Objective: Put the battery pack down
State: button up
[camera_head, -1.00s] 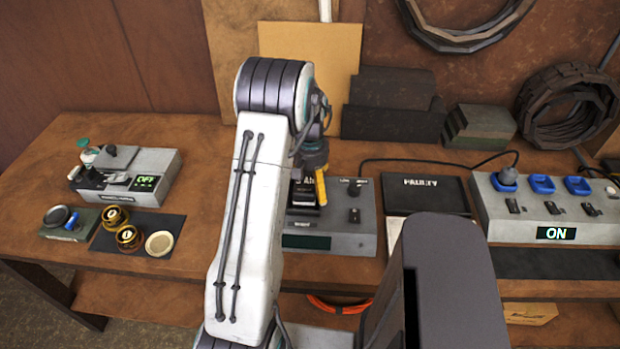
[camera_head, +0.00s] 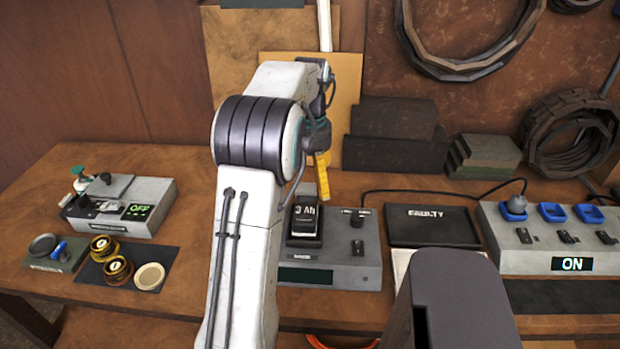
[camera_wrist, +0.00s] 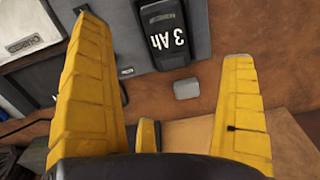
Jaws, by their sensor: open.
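The battery pack (camera_head: 306,221) is black with white "3 Ah" lettering. It sits in the grey charger-like unit (camera_head: 345,262) on the bench, and it also shows at the top of the wrist view (camera_wrist: 164,33). My gripper (camera_head: 322,178) is raised above and slightly right of the pack in the head view. In the wrist view its yellow fingers (camera_wrist: 165,75) are spread wide apart with nothing between them. The pack lies beyond the fingertips, apart from them. My arm hides part of the unit's left side in the head view.
A black "FAULTY" tray (camera_head: 432,227) lies right of the unit. A power strip reading "ON" (camera_head: 550,262) stands further right, with a cable running behind. At left are a grey device reading "OFF" (camera_head: 120,208) and a dark mat (camera_head: 128,262) with round parts.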

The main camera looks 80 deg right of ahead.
jog(key=shift+r, duration=0.65)
jog(key=w+a+r+n+t+h, duration=0.15)
jog(key=w+a+n, duration=0.25)
jog(key=w+a, duration=0.65)
jog(key=w+a+r+n+g, duration=0.1)
jog(key=w+a+r+n, duration=0.25)
jog(key=w+a, duration=0.7)
jog(key=w+a+f+n+t, duration=0.15)
jog(key=w+a+n, duration=0.3)
jog(key=a, duration=0.65)
jog(key=s+a+f+n+t, duration=0.1)
jog(key=s+a+f+n, duration=0.1)
jog(key=a, duration=0.4)
jog(key=s+a+f+n+y, duration=0.1)
jog(key=s+a+f+n, duration=0.1)
jog(key=a, duration=0.5)
jog(key=shift+s+a+f+n+t, duration=0.15)
jog(key=shift+s+a+n+t, duration=0.2)
jog(key=shift+s+n, duration=0.25)
jog(key=shift+d+y, duration=0.1)
jog(key=shift+y, duration=0.15)
